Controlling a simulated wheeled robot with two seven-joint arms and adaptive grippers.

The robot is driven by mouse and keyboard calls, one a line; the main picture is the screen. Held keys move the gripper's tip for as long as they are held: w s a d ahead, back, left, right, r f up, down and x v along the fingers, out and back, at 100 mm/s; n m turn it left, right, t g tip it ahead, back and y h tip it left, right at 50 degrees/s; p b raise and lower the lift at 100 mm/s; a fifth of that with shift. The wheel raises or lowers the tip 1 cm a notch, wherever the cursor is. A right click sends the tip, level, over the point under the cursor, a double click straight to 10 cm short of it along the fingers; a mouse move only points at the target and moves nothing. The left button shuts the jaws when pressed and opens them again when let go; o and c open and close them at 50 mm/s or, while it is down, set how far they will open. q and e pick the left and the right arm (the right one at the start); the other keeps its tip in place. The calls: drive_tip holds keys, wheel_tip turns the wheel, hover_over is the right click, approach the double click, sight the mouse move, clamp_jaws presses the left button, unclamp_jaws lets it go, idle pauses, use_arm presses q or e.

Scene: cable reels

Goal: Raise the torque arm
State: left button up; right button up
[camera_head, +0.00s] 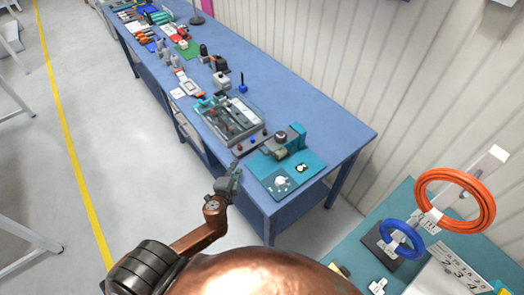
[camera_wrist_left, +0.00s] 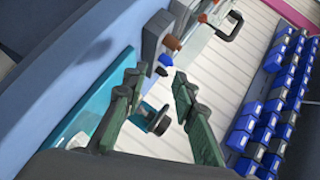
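No part is clearly recognisable as the torque arm. A teal-and-grey device (camera_head: 289,142) stands on a teal plate (camera_head: 311,161) at the near end of the blue bench. A grey fixture with rods (camera_head: 232,120) lies behind it. My left gripper (camera_head: 235,170) is by the bench's near left edge, left of the teal plate. In the left wrist view its two dark green fingers (camera_wrist_left: 156,78) are apart with nothing held between them. A blue knob (camera_wrist_left: 161,71) and a brown knob (camera_wrist_left: 172,44) show beyond the fingertips. My right gripper is not in view.
A teal table (camera_head: 345,240) at lower right bears an orange cable coil (camera_head: 455,178) and a blue coil (camera_head: 385,234). Tools and parts line the bench's far end. Blue bins (camera_wrist_left: 277,105) show in the wrist view.

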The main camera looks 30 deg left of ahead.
sight(262, 151)
use_arm(q)
drive_tip(key=w+d+r+m+t+h, duration=0.2)
drive_tip(key=w+d+r+m+h, duration=0.2)
drive_tip(key=d+m, duration=0.25)
drive_tip(key=shift+m, duration=0.55)
drive_tip(key=p+x, duration=0.1)
drive_tip(key=x, duration=0.6)
drive_tip(key=shift+w+a, duration=0.15)
drive_tip(key=shift+w, duration=0.3)
drive_tip(key=shift+c, duration=0.2)
drive_tip(key=c, duration=0.6)
drive_tip(key=shift+s, duration=0.1)
clamp_jaws()
